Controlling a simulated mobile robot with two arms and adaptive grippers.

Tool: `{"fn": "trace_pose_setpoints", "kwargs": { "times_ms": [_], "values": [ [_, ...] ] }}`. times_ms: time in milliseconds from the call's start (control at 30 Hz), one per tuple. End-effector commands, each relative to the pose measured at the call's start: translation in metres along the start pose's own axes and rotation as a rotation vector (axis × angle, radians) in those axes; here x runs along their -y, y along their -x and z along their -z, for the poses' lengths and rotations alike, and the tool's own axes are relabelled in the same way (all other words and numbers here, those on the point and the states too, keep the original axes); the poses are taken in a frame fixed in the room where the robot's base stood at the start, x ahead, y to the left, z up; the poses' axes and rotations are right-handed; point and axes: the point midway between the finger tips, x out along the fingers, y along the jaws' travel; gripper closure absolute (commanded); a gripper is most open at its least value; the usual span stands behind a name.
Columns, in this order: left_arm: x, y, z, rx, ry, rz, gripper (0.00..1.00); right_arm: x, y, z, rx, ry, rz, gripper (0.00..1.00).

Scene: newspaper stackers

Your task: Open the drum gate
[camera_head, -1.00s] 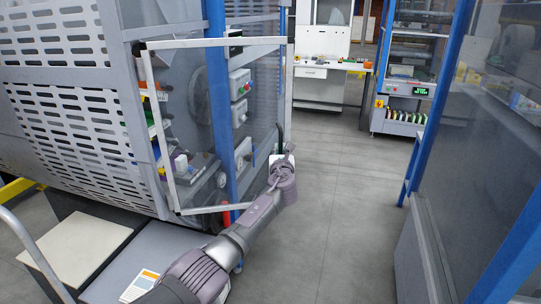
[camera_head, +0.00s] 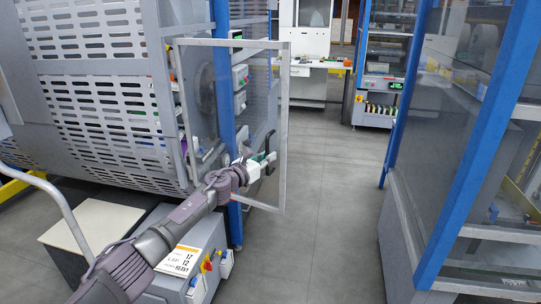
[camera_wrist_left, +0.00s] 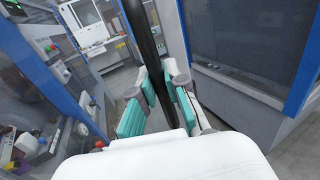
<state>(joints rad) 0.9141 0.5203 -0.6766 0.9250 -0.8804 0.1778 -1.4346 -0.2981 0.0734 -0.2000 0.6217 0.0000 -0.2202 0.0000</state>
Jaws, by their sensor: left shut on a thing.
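The drum gate is a clear panel in a light grey metal frame (camera_head: 284,110), beside the large slotted grey drum housing (camera_head: 95,90). It stands at an angle to the housing, out over the aisle side. A black bar handle (camera_head: 268,143) is on the gate. My left gripper (camera_head: 258,163) is at this handle, shut on it. In the left wrist view the black handle (camera_wrist_left: 143,55) runs between the teal-padded fingers (camera_wrist_left: 158,104). My right gripper is not in view.
A blue post (camera_head: 225,100) stands behind the gate. A grey control box (camera_head: 195,245) with a label and knobs is below my arm. A blue-framed glass enclosure (camera_head: 470,130) is at the right. The grey floor (camera_head: 330,190) between is clear.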

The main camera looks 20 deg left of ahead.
Motion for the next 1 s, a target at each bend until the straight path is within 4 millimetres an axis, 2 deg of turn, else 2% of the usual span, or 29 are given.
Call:
{"fn": "trace_pose_setpoints", "kwargs": {
  "times_ms": [200,600,633,767,1000],
  "values": [
    [-0.0009,0.0073,-0.0036,0.005,0.000,0.035,1.00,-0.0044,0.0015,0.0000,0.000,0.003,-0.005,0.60],
    [-0.0013,0.0081,-0.0037,0.006,0.000,0.038,1.00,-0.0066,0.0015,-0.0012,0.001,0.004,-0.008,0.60],
    [-0.0013,0.0081,-0.0036,0.006,0.000,0.038,0.82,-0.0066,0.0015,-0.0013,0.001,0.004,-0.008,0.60],
    [-0.0014,0.0082,-0.0026,0.004,0.000,0.037,0.61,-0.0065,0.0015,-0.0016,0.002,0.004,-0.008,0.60],
    [-0.0013,0.0083,-0.0011,0.002,0.000,0.037,0.61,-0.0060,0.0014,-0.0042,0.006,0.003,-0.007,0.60]
  ]
}}
